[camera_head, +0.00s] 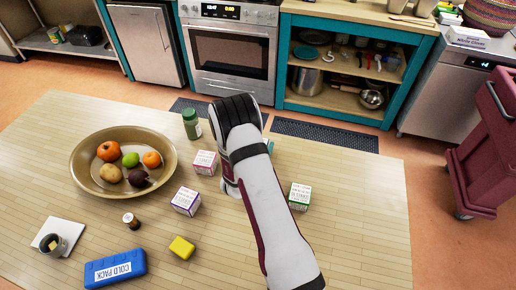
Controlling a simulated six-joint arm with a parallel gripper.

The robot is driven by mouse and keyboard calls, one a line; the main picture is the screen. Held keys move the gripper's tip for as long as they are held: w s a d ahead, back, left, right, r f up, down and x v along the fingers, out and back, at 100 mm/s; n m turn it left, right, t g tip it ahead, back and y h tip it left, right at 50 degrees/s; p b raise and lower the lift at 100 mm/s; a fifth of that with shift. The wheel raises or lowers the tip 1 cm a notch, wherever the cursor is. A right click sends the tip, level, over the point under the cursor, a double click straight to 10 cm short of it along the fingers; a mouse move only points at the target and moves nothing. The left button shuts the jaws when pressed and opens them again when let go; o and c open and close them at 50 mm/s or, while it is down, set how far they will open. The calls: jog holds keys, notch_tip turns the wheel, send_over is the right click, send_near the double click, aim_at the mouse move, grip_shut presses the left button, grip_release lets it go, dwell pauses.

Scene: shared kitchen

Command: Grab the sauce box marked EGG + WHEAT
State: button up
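Three small white sauce boxes stand on the wooden table (350,230), with print too small to read. The pink-edged box (205,163) is left of my arm, and the purple-edged box (186,201) is nearer and further left. The green-edged box (299,196) is right of my arm. A sliver of a teal-edged thing (270,146) shows behind my arm, mostly hidden; I cannot tell what it is. I cannot tell which box is marked EGG + WHEAT. My gripper (237,112) is over the table's far part; its fingers are hidden.
A wide bowl of fruit (84,176) sits at the left. A green jar (191,124), small brown bottle (131,220), yellow block (182,247), blue cold pack (115,268) and metal cup (53,245) stand around. The table's right side is clear.

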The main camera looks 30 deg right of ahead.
jog(key=c, duration=1.2)
jog(key=shift+r, duration=0.1)
